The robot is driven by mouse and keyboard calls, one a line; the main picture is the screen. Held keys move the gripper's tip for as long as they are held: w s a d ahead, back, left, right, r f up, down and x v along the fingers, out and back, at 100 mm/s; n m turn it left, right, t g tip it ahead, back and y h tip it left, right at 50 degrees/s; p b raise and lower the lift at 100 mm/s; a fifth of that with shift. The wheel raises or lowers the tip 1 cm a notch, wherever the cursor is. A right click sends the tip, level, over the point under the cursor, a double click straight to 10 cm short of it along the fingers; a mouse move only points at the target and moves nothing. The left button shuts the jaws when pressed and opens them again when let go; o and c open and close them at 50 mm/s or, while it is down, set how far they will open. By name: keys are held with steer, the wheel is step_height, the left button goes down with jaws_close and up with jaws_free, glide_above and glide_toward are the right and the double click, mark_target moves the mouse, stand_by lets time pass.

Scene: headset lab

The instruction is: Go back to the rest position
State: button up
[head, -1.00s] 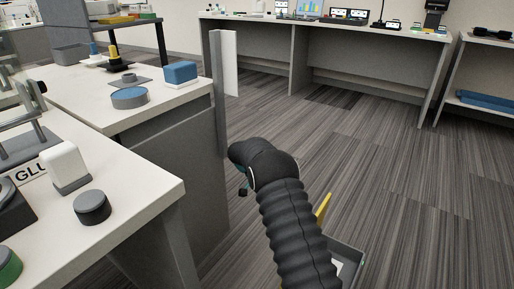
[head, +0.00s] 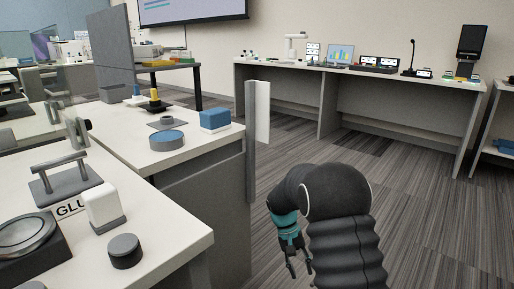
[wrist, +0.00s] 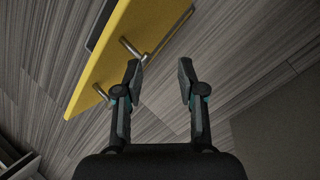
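My gripper (head: 299,262) hangs low in the head view, at the end of my black ribbed arm, to the right of the near tables and over the carpet. In the wrist view my gripper (wrist: 159,75) has its two fingers apart with a clear gap between them. Nothing is between the fingers; carpet shows through the gap. A yellow panel with metal pegs (wrist: 118,50) lies beyond and to the left of the fingers, apart from them as far as I can tell.
A near table (head: 168,233) holds a white-and-grey block (head: 104,207) and a dark round knob (head: 125,251). Another table holds a blue-topped box (head: 215,121) and a blue-topped disc (head: 167,141). A long bench (head: 290,70) stands at the back. Carpet (head: 415,200) on the right is open.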

steer(key=s+d+r+t+y+p, duration=0.2)
steer(key=s+r+t+p, duration=0.4)
steer(key=s+r, duration=2.2)
steer(key=r+t+y, duration=0.1)
steer(key=t, duration=0.2)
steer(key=shift+d+r+p, duration=0.25)
steer(key=shift+r+p, duration=0.05)
steer(key=shift+r, duration=0.1)
steer(key=shift+s+d, duration=0.1)
steer(key=shift+d, duration=0.05)
